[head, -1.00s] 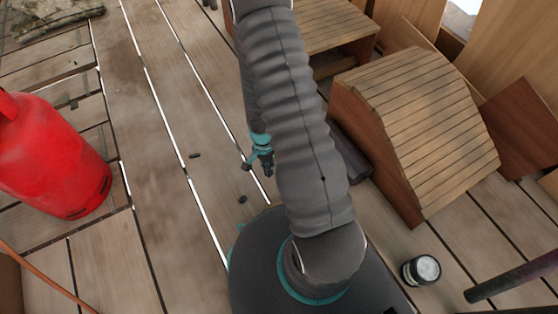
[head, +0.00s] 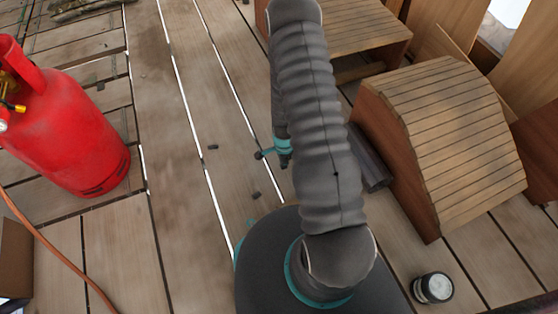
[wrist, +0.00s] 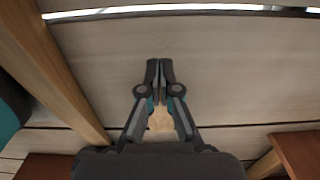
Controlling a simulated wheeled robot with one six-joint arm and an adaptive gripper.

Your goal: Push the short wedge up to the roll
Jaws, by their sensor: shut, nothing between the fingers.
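My gripper (wrist: 160,75) is shut and empty in the wrist view, its fingertips together over pale deck boards. A small tan piece (wrist: 160,120) shows between the finger linkages. It may be the short wedge, but most of it is hidden and I cannot tell for sure. In the head view my gripper (head: 284,160) hangs low over the deck, partly hidden by my arm. A dark cylinder (head: 372,160), possibly the roll, lies to its right against the curved wooden block. I cannot tell the distance between the tan piece and this cylinder.
A curved slatted wooden block (head: 450,140) stands at right, with another slatted piece (head: 350,25) behind. A red gas bottle (head: 70,130) stands at left with an orange hose (head: 60,255). A small round can (head: 433,288) is at lower right. Two small dark bits lie on otherwise clear boards.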

